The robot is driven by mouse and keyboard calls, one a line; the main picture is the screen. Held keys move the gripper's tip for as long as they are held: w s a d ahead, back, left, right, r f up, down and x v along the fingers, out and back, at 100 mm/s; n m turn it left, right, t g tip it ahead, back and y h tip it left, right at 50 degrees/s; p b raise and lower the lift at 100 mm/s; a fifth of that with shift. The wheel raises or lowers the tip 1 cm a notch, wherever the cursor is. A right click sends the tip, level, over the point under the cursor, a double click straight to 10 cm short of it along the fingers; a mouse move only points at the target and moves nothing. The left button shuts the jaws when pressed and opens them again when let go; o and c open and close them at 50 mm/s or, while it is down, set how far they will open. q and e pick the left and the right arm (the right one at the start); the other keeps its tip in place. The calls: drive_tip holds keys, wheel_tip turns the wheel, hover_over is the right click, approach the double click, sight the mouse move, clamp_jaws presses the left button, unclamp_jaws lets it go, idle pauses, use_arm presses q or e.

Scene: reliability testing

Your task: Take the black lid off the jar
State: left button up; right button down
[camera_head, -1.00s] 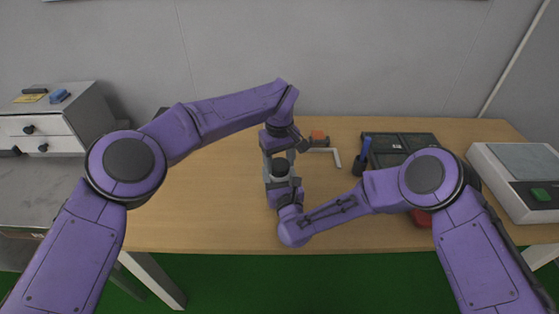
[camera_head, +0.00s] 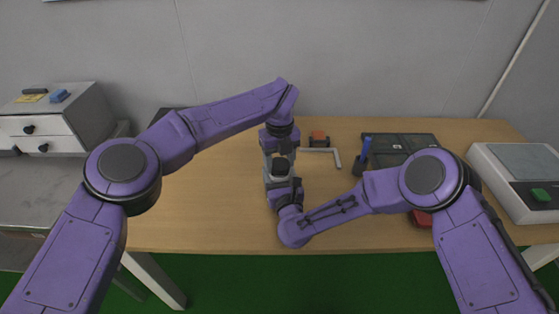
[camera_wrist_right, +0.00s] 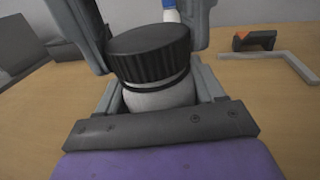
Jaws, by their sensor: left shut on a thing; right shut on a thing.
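The white jar (camera_wrist_right: 160,97) stands upright-looking in the right wrist view, with its ribbed black lid (camera_wrist_right: 150,50) at the top. The lid looks slightly tilted there, and a pale strip shows between it and a thin dark ring on the jar. In the head view the lid (camera_head: 280,166) sits between my two grippers. My left gripper (camera_head: 279,153) comes from the far side, its grey fingers on either side of the lid, shut on it. My right gripper (camera_head: 281,180) is shut on the jar's body from the near side. The jar is mostly hidden in the head view.
An orange-and-black object (camera_head: 318,139) and a grey L-shaped bar (camera_head: 334,153) lie just right of the grippers. A blue-handled item in a dark holder (camera_head: 361,160), a black tray (camera_head: 398,143) and a white device (camera_head: 515,180) are farther right.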

use_arm(q)
drive_tip(key=n, duration=0.6)
drive_tip(key=shift+d, duration=0.1)
drive_tip(key=n, duration=0.3)
drive_tip(key=shift+n, duration=0.4)
drive_tip(key=n, duration=0.8)
drive_tip(key=shift+r, duration=0.2)
drive_tip(key=shift+r, duration=0.95)
